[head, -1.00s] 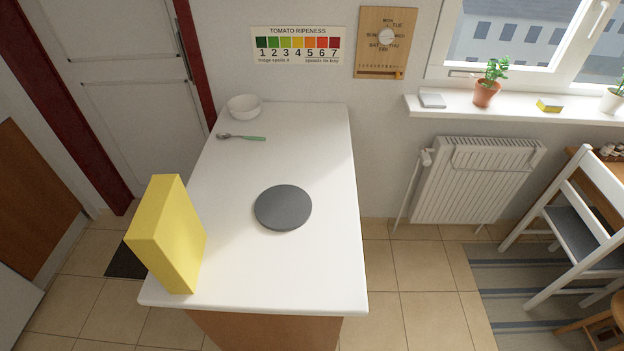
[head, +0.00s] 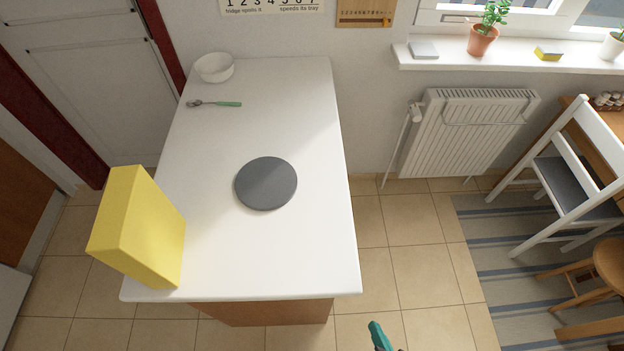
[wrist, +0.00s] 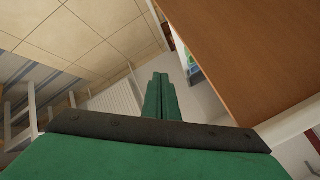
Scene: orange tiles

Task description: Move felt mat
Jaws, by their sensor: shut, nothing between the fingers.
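The felt mat (head: 266,183) is a dark grey disc lying flat on the white countertop (head: 300,255), near its middle. My gripper (head: 378,330) shows as a teal tip at the bottom edge of the head view, off the counter's near right corner and well apart from the mat. In the wrist view my gripper (wrist: 161,80) has its green fingers together with nothing between them. The mat does not show in the wrist view.
A tall yellow box (head: 140,228) stands at the counter's near left corner. A spoon with a green handle (head: 215,104) and a white bowl (head: 215,67) lie at the far left. The counter around the mat is clear. A white chair (head: 570,180) stands at right.

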